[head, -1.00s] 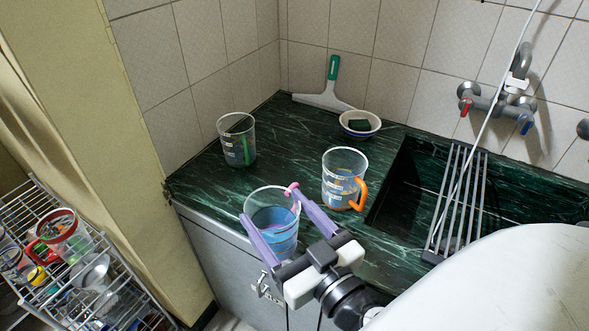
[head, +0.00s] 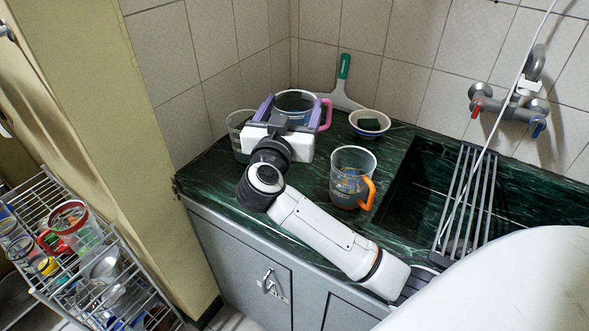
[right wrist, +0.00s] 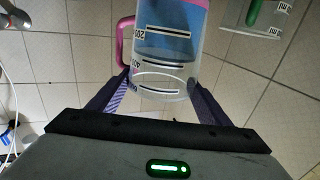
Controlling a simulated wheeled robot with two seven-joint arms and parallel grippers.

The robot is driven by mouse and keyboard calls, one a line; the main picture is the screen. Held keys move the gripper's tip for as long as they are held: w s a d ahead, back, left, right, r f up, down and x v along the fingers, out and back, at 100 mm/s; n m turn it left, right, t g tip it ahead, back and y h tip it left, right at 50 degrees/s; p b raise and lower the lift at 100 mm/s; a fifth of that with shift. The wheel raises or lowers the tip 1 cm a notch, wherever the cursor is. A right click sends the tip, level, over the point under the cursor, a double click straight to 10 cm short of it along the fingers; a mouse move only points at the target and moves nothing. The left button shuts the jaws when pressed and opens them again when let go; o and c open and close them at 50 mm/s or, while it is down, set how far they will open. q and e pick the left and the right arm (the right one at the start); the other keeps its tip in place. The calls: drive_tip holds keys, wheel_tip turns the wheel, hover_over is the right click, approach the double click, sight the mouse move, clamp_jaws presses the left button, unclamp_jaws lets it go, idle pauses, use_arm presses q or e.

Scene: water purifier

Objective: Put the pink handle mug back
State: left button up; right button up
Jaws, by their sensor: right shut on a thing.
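The pink handle mug (head: 297,101) is a clear measuring cup with blue contents, at the back left of the counter in the head view. My right gripper (head: 289,112) is shut on it, with one purple finger on each side. The pink handle points right, beside the right finger. My left gripper is not in view.
A green-handled mug (head: 236,124) is close on the left, partly hidden. An orange-handled mug (head: 350,183) stands right of my arm. A bowl (head: 370,123) and squeegee (head: 344,84) are at the back. The sink (head: 412,195) is right; a wire rack (head: 70,262) with mugs is lower left.

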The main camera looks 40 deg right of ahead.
wheel_tip(320, 180, down, 6)
drive_tip(key=shift+r+b, duration=0.1)
drive_tip(key=shift+b, duration=0.4)
drive_tip(key=shift+f+b, duration=0.35)
drive_tip(key=shift+f, duration=1.55)
drive_tip(key=o, duration=1.9)
drive_tip(key=shift+f, duration=0.15)
